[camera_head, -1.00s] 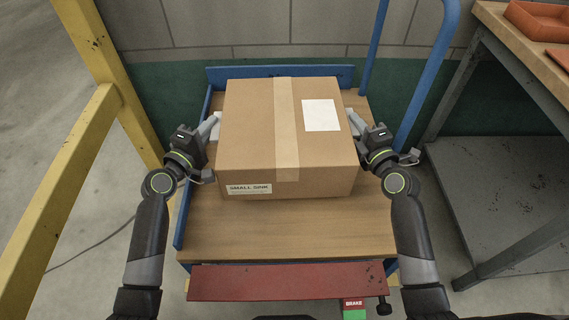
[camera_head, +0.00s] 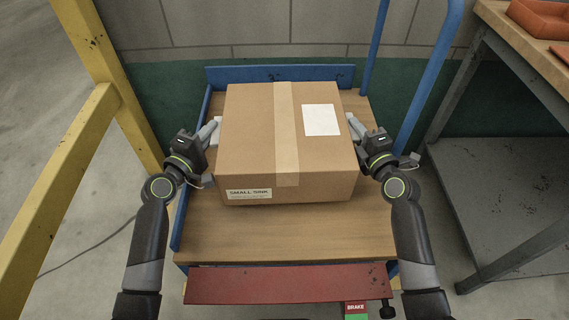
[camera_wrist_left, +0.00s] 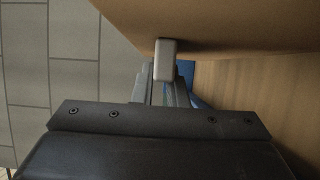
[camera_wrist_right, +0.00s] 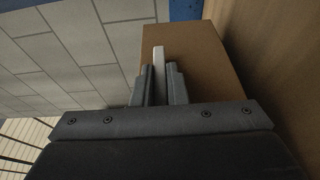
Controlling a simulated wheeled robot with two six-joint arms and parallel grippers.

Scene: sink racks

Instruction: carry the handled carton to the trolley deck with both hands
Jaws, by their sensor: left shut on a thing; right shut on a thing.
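The handled carton (camera_head: 250,130) is a brown taped box marked "SMALL SINK" with a white label on top. It is over the wooden trolley deck (camera_head: 290,235), between my two grippers, and looks level. In the head view I cannot tell whether its base touches the deck. My left gripper (camera_head: 214,130) is shut on the carton's left handle, a pale grip seen in the left wrist view (camera_wrist_left: 165,60). My right gripper (camera_head: 354,126) is shut on the right handle, which shows in the right wrist view (camera_wrist_right: 159,62). The carton's underside is hidden.
The trolley has a blue rim (camera_head: 280,73) at the back and left and a blue push bar (camera_head: 428,75) at the right. A red bar (camera_head: 285,284) and brake tag cross the front. A yellow frame (camera_head: 118,85) stands left, a workbench (camera_head: 490,60) right.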

